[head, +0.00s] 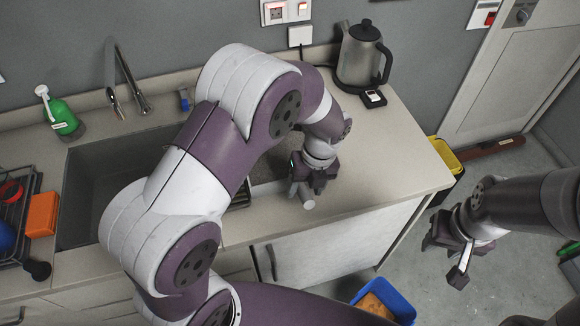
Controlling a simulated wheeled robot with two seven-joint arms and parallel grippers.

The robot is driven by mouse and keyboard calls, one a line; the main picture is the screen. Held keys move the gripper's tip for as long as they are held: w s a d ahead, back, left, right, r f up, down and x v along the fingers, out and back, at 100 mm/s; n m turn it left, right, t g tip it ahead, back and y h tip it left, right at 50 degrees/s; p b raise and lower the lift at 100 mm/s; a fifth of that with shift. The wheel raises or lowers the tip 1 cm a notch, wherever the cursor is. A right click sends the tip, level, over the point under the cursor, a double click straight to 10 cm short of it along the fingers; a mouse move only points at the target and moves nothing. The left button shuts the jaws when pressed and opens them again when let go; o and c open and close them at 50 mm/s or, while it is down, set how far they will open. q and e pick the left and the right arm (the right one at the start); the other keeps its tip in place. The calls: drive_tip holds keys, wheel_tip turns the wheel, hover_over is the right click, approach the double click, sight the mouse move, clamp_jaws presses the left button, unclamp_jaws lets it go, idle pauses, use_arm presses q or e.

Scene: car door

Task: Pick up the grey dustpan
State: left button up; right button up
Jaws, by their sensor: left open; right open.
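My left gripper (312,184) is open above the counter to the right of the sink. A short light-grey cylinder-like piece (308,203) shows right at its fingers; I cannot tell whether it is a handle or part of the gripper. A dark grey speckled patch (268,172) lies on the counter just left of the gripper, mostly hidden by my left arm. I cannot tell whether it is the grey dustpan; no other clear dustpan shows. My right gripper (443,262) is open and empty over the floor, right of the counter.
A kettle (362,55) stands at the counter's back right. The sink (95,185), a green spray bottle (62,117) and an orange box (42,214) are at left. A blue bin (398,302) and a yellow-rimmed bin (446,155) stand by the counter. The counter's right end (405,165) is clear.

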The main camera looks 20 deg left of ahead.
use_arm(q)
drive_tip(key=f, duration=0.2)
drive_tip(key=s+f, duration=0.1)
drive_tip(key=shift+s+a+f, duration=0.1)
drive_tip(key=shift+a+f, duration=0.1)
drive_tip(key=shift+f, duration=0.15)
drive_tip(key=shift+w+a+f, duration=0.2)
drive_tip(key=shift+s+d+r, duration=0.1)
drive_tip(key=shift+s+d, duration=0.05)
clamp_jaws()
